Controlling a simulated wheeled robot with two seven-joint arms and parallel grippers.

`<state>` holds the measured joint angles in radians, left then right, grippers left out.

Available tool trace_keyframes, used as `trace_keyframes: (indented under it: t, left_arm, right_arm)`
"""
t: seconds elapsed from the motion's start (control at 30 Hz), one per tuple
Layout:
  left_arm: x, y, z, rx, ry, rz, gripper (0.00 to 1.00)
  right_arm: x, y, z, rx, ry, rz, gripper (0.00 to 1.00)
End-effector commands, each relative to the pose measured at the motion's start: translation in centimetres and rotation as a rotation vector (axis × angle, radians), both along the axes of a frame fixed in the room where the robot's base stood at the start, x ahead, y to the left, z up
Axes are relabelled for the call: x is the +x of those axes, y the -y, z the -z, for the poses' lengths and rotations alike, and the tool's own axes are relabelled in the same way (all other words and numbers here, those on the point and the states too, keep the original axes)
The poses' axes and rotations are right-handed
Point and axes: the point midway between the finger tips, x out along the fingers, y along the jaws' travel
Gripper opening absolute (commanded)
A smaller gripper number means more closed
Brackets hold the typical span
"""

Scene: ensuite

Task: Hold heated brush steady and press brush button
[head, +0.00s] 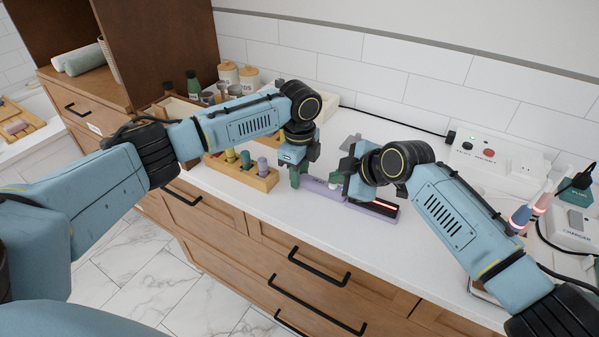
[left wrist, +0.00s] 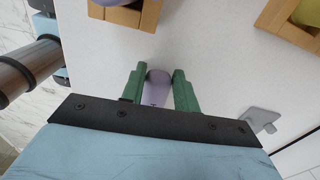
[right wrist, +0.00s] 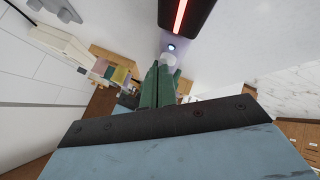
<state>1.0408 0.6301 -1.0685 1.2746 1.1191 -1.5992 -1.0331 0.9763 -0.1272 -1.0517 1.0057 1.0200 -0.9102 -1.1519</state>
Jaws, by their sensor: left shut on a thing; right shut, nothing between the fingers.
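The heated brush lies on the white counter, with a lavender handle (head: 318,187) and a dark head with a glowing red strip (head: 384,207). My left gripper (head: 296,178) is shut on the handle; in the left wrist view its green fingers flank the lavender end (left wrist: 158,84). My right gripper (head: 339,178) is shut and empty, its fingertips above the brush near the handle-head junction. In the right wrist view the head's red strip (right wrist: 180,15) glows, and a small round lit button (right wrist: 171,46) shows just beyond my shut fingertips (right wrist: 163,66). I cannot tell whether they touch it.
A wooden holder (head: 240,172) with several coloured items stands left of the brush. A white box with red and green buttons (head: 490,152) stands at the back right, near a charger (head: 572,228) with cables. The counter's front edge runs close to the brush.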

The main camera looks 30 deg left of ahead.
Motion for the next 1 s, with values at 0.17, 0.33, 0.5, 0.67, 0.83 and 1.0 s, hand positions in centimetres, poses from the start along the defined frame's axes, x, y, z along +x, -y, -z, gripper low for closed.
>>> trace_keyframes:
  t: [0.17,0.33,0.5,0.67,0.83,1.0]
  left_arm:
    - [0.0,0.0,0.0,0.0,0.001,0.0,0.0]
    - [0.0,0.0,0.0,0.0,0.001,0.0,0.0]
    - [0.0,0.0,0.0,0.0,0.001,0.0,0.0]
    - [0.0,0.0,0.0,0.0,0.001,0.0,0.0]
    - [0.0,0.0,0.0,0.0,0.001,0.0,0.0]
    - [0.0,0.0,0.0,0.0,0.001,0.0,0.0]
  right_arm:
    - [0.0,0.0,0.2,0.0,0.0,0.0,0.0]
    - [0.0,0.0,0.1,0.0,-0.001,-0.001,0.0]
    - [0.0,0.0,-0.6,0.0,0.001,-0.001,0.0]
    - [0.0,0.0,-1.4,-0.001,0.001,0.0,0.0]
    - [0.0,0.0,-1.5,-0.001,0.0,0.0,0.0]
    - [0.0,0.0,-1.7,0.0,0.0,0.0,0.0]
